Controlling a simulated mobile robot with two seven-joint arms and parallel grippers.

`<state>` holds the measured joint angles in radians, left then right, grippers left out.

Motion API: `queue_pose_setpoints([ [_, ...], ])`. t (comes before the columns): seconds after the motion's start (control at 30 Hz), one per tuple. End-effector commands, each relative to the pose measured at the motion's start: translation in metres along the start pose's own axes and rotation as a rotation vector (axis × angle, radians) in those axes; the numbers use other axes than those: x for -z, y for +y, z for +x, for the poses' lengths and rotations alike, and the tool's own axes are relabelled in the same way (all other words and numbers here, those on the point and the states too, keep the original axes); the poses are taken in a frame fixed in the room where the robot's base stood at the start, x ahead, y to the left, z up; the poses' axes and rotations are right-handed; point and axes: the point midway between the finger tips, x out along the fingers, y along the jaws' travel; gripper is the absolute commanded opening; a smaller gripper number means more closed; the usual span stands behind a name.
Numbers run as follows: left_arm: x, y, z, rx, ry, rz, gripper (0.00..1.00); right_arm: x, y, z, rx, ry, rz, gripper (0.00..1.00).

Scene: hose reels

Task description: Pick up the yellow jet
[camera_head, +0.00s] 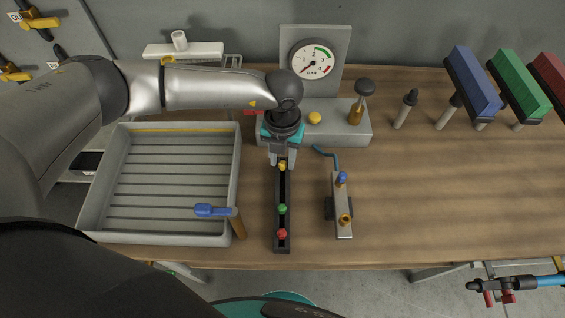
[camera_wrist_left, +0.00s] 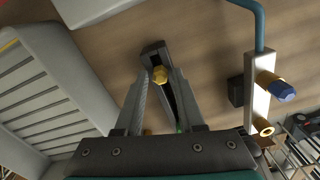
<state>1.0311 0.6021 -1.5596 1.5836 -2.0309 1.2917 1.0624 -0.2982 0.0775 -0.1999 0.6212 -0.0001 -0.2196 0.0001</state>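The yellow jet (camera_head: 282,166) sits at the far end of a narrow dark rack (camera_head: 283,246). A green jet (camera_head: 282,209) and a red jet (camera_head: 282,233) sit nearer in the same rack. My left gripper (camera_head: 281,160) points down at the far end of the rack, close to the yellow jet. In the left wrist view, the yellow jet (camera_wrist_left: 159,75) shows between the two fingertips (camera_wrist_left: 162,78), with a gap on each side. The fingers are apart and hold nothing. My right gripper is not in view.
A grey slatted tray (camera_head: 236,170) stands left of the rack, with a blue-handled lever (camera_head: 212,210) at its near right corner. A metal fitting with a blue knob (camera_head: 342,178) stands right of the rack. A gauge panel (camera_head: 337,42) stands behind.

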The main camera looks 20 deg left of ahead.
Motion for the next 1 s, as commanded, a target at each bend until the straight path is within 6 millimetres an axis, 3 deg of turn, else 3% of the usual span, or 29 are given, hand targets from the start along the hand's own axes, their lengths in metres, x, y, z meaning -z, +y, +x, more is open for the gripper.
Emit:
queue_pose_setpoints([
  [0.03, 0.0, 0.0, 0.0, 0.0, 0.0, 0.0, 0.31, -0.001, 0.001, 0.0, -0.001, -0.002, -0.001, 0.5],
  [0.3, 0.0, 0.0, 0.0, 0.0, 0.0, 0.0, 0.01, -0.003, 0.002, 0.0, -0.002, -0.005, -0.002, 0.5],
  [0.8, 0.0, 0.0, -0.001, 0.0, -0.001, 0.0, 0.0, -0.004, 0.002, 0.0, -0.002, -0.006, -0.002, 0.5],
  [1.0, -0.001, 0.0, -0.014, 0.002, -0.002, -0.001, 0.0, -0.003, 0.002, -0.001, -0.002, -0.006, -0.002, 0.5],
])
